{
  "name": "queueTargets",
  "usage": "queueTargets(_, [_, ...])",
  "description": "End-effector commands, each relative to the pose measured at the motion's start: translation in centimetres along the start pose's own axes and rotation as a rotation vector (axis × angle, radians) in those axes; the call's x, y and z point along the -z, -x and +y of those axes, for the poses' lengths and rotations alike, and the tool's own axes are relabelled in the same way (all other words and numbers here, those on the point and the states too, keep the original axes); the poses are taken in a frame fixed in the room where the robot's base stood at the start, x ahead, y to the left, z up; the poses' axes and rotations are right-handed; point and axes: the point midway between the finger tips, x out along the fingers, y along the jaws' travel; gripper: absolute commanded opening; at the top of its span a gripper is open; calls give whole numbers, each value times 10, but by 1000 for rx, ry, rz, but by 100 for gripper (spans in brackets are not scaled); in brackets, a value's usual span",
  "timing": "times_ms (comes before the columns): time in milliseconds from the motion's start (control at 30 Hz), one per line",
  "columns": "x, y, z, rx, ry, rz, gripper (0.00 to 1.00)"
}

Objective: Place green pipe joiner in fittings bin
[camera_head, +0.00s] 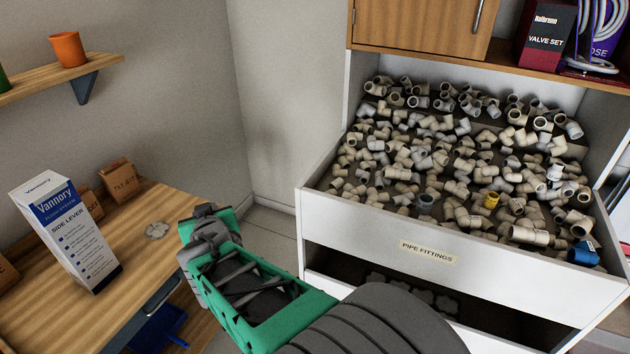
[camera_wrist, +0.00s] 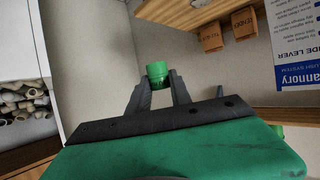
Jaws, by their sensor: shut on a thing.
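The green pipe joiner (camera_wrist: 157,73) is a small green cylinder held between the fingertips of my gripper (camera_wrist: 159,84) in the wrist view. My gripper is shut on it, in the air, clear of any surface. In the head view my green arm is at lower centre, and its end hides the fingers and the joiner. The fittings bin (camera_head: 430,255) is a white open drawer labelled "PIPE FITTINGS", to the right of my arm. It is full of grey-white fittings (camera_head: 420,160), with a yellow piece (camera_head: 491,199) and a blue piece (camera_head: 584,252) among them. Its edge also shows at the left of the wrist view.
A wooden counter (camera_head: 160,205) at left carries a Vannory box (camera_head: 68,235) and small cardboard boxes (camera_head: 121,180). A shelf (camera_head: 62,80) with an orange cup (camera_head: 68,49) is above. A lower drawer (camera_head: 375,285) is beneath the bin. Floor shows between counter and bin.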

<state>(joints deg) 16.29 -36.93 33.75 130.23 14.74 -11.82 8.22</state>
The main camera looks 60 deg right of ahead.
Motion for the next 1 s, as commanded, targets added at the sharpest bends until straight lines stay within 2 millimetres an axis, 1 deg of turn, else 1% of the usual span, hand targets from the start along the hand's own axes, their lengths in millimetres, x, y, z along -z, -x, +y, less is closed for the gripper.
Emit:
queueTargets(33, [11,1,38,-90,-39,-1,0])
queueTargets(67, [15,2,61,-144,-62,-2,0])
queueTargets(100, [18,6,90,-215,-94,-4,0])
queueTargets(133, [21,10,112,-269,-117,-4,0])
queueTargets(167, [24,14,134,-321,-141,-4,0])
queueTargets(200, [26,22,161,-390,-172,-4,0])
queueTargets(267, [28,35,199,-486,-218,-2,0])
queueTargets(300, [29,45,221,-545,-246,0,0])
queueTargets(400, [30,68,265,-666,-304,6,0])
queueTargets(500, [29,85,292,-745,-341,12,0])
queueTargets(533, [28,88,297,-760,-349,13,0])
queueTargets(633, [27,94,305,-786,-362,15,0])
queueTargets(700, [27,94,308,-790,-363,14,0])
queueTargets(767, [26,89,312,-790,-362,12,0])
queueTargets(867, [23,73,330,-793,-362,8,0])
queueTargets(1000, [16,41,360,-791,-363,8,0])
